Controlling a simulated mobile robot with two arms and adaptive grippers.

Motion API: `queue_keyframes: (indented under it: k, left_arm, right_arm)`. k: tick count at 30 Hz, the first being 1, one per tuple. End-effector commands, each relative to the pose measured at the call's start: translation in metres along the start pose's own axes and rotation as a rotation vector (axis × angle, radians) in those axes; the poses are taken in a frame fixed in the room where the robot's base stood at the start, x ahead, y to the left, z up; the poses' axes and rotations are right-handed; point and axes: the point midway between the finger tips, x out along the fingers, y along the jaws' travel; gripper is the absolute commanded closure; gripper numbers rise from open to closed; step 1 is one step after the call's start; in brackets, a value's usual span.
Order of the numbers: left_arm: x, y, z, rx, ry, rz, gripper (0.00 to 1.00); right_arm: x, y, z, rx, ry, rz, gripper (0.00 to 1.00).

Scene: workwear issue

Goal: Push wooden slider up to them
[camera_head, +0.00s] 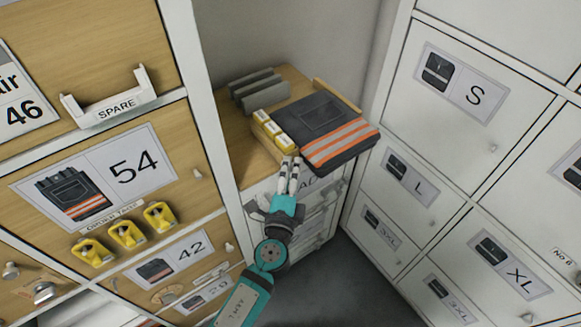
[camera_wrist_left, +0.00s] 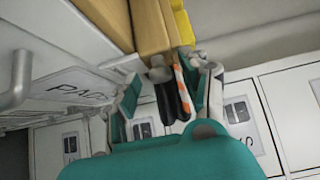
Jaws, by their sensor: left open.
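A tan wooden slider (camera_head: 266,143) lies along the left side of a row of yellow packs (camera_head: 273,129) on the wooden counter. It also shows as a tan bar in the left wrist view (camera_wrist_left: 151,27), with yellow (camera_wrist_left: 182,24) right beside it. A folded dark garment with orange stripes (camera_head: 322,122) lies right of the packs. My left gripper (camera_head: 291,163) is open at the front end of the packs. In the left wrist view the bar's end is just beyond the fingers (camera_wrist_left: 168,90); I cannot tell whether they touch it.
Grey upright dividers (camera_head: 256,88) stand at the back of the counter (camera_head: 236,150). A wooden strip (camera_head: 338,97) runs behind the garment. A tall drawer cabinet (camera_head: 188,105) stands close on the left, and white lockers (camera_head: 400,190) on the right. Drawers sit below the counter.

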Motion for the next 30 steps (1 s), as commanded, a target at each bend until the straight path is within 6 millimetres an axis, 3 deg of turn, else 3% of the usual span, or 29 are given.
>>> queue_keyframes:
  k: [4,15,30]
  left_arm:
    - [0.0,-0.0001,0.0,0.0,0.0,0.0,0.54]
    - [0.0002,-0.0001,0.0002,0.0,0.0,0.0,1.0]
    - [0.0043,0.0001,-0.0034,0.0,0.0,-0.002,1.0]
  right_arm:
    - [-0.0002,-0.0009,0.0057,0.0,-0.008,-0.001,1.0]
    - [-0.0003,-0.0012,0.0079,0.0,-0.011,-0.002,1.0]
    - [0.0087,-0.0005,0.004,-0.001,-0.004,-0.001,1.0]
